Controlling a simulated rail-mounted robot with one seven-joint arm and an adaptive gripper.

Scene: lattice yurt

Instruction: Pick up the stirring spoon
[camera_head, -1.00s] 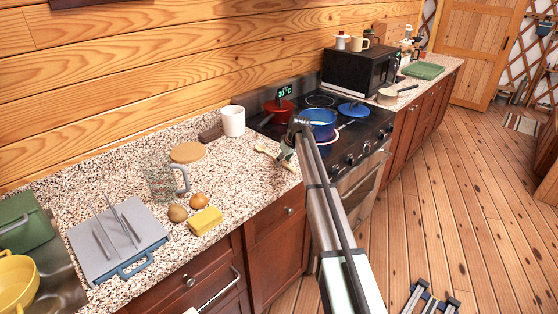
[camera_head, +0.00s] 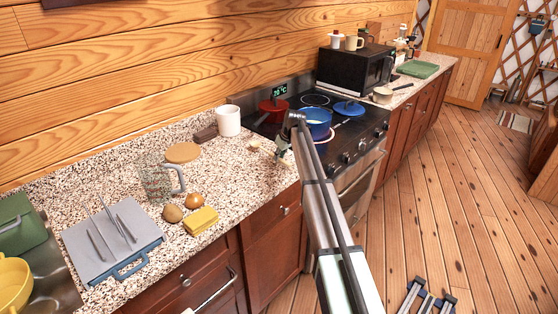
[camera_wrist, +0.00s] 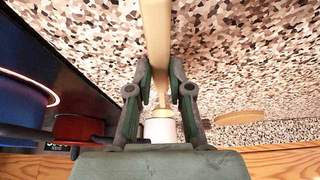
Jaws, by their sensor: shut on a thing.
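The stirring spoon (camera_wrist: 156,45) is a pale wooden stick in the wrist view, running from the top edge down between the fingers. My gripper (camera_wrist: 160,78) is shut on it, with one finger on each side. In the head view my gripper (camera_head: 279,158) is over the granite counter, just left of the stove. Only a small pale end of the spoon (camera_head: 254,145) shows there, left of the gripper. The rest is hidden or too small to make out. I cannot tell whether the spoon still touches the counter.
A white cup (camera_head: 228,121) and a round wooden board (camera_head: 183,152) are to the left. A glass jug (camera_head: 155,180) and yellow block (camera_head: 201,220) stand further left. Counter around the gripper is clear.

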